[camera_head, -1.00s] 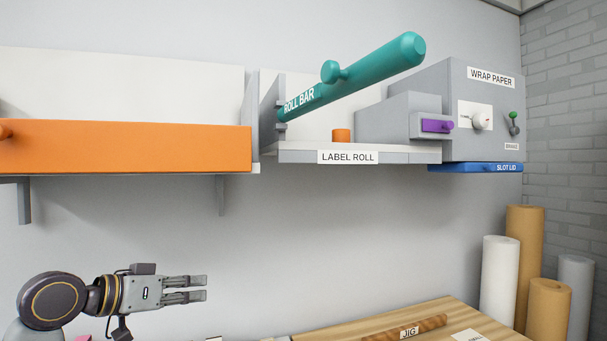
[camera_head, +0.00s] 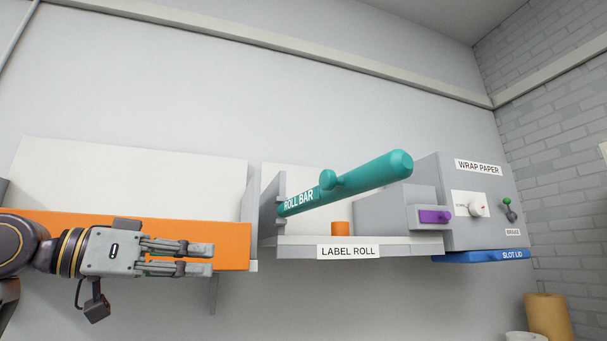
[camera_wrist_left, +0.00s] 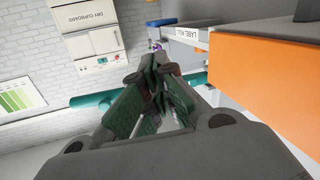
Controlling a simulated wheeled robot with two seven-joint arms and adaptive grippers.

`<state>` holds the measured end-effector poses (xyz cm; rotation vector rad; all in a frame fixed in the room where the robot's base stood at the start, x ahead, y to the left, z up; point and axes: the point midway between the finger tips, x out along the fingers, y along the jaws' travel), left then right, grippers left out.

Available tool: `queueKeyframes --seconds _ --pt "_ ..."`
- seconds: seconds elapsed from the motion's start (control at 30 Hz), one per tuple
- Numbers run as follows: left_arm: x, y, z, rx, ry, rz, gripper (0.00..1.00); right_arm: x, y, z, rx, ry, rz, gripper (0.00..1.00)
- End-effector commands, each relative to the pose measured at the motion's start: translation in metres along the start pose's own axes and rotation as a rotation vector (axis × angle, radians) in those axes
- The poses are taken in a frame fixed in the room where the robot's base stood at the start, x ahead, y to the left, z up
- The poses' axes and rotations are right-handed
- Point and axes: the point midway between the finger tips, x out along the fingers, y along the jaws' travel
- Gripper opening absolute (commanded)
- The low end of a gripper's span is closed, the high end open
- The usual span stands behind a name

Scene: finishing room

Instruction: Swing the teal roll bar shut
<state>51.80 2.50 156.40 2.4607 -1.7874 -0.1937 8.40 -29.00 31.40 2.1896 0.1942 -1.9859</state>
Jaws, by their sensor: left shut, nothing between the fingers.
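The teal roll bar (camera_head: 365,177) juts out from its mount at the left end of the label roll shelf (camera_head: 290,247). It stands swung out towards me over the shelf, with a round teal knob (camera_head: 327,180) on its upper side. In the wrist view, teal parts of the bar (camera_wrist_left: 92,100) show behind the fingers. My left gripper (camera_head: 212,258) is left of the bar's mount, in front of the orange panel, apart from the bar. Its fingers are shut and empty. My right gripper is not in view.
The orange panel (camera_head: 235,242) lies behind my left gripper. A grey divider (camera_head: 251,205) stands between it and the bar. An orange peg (camera_head: 340,228) sits on the shelf. The wrap paper box (camera_head: 450,180) and blue slot lid (camera_head: 480,257) are at right.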

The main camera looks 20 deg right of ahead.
Motion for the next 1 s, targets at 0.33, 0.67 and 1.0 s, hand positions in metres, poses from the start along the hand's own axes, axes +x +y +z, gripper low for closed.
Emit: queueKeyframes --seconds 0.33,0.67,1.0 --pt "-0.021 0.076 -0.068 0.092 0.029 0.122 0.0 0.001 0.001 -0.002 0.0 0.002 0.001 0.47" --pt "-0.038 0.131 -0.104 0.15 0.039 0.205 0.0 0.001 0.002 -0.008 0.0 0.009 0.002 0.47" --pt "-0.04 0.137 -0.107 0.154 0.039 0.214 0.0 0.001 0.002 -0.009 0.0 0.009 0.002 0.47"
